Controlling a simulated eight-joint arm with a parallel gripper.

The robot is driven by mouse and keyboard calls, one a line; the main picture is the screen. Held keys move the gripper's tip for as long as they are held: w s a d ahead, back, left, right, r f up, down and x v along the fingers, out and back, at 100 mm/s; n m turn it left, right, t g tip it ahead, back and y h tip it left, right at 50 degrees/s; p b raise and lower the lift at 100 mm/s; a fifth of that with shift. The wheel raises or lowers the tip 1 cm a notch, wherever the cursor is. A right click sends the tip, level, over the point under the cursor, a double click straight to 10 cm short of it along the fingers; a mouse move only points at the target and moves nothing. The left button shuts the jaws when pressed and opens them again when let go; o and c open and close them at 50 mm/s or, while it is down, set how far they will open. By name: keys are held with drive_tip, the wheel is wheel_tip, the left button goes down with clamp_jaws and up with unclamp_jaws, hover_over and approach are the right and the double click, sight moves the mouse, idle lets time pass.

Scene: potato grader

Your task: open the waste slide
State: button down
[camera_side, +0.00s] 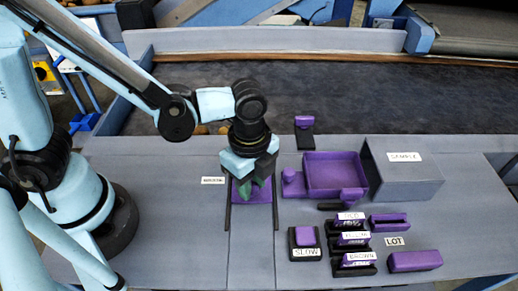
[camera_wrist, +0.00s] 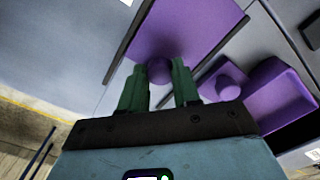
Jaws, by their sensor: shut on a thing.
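The waste slide (camera_side: 264,193) is a flat purple plate between two dark rails, right of the white label "WASTE" (camera_side: 213,181). In the wrist view the slide's plate (camera_wrist: 195,28) fills the top middle, with a round purple knob (camera_wrist: 158,71) near its edge. My gripper (camera_side: 251,190) is over the slide, pointing down. Its green fingers stand on either side of the knob in the wrist view (camera_wrist: 159,84), shut on it. In the side view the gripper hides the knob and part of the plate. I cannot tell how far the slide stands open.
Right of the slide are a purple tray (camera_side: 335,175), a grey box labelled "SAMPLE" (camera_side: 405,175), a "SLOW" button (camera_side: 305,237), several labelled purple stamps (camera_side: 352,238) and a purple block (camera_side: 415,261). The dark belt (camera_side: 380,95) runs behind. The panel front-left of the slide is clear.

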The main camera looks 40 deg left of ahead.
drive_tip(key=shift+s+d, duration=3.05)
drive_tip(key=shift+d, duration=0.05)
drive_tip(key=c, duration=0.8)
unclamp_jaws()
drive_tip(key=shift+r, duration=0.1)
wheel_tip(320, 180, up, 12)
drive_tip(key=shift+a, duration=0.15)
